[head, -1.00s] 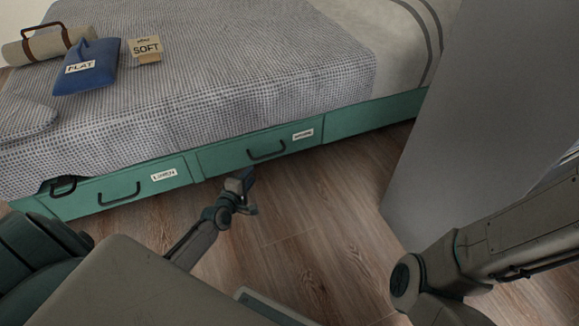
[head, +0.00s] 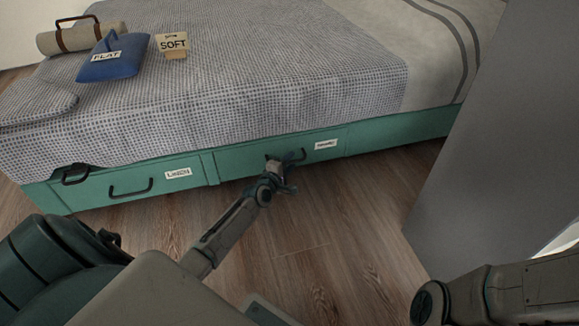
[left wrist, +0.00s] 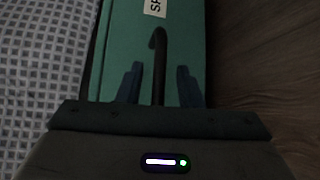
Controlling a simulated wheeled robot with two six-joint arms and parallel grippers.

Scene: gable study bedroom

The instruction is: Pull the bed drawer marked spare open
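The spare drawer (head: 233,162) is the right one of two green drawers under the bed, and its front is flush with the frame. Its label (head: 326,144) is small in the head view; the left wrist view shows the letters "SP" (left wrist: 156,6). Its dark bar handle (head: 299,155) is partly hidden by my left gripper (head: 279,170). In the left wrist view the left gripper (left wrist: 158,85) is open, with one finger on each side of the handle (left wrist: 158,55) and gaps visible. My right gripper is out of view.
The linen drawer (head: 90,188) is at the left, also shut. On the bed (head: 270,70) lie a blue pouch (head: 112,68) marked flat, a "SOFT" card (head: 172,44) and a rolled bundle (head: 75,38). A grey panel (head: 490,170) stands right. Wood floor (head: 330,215) before the drawers is clear.

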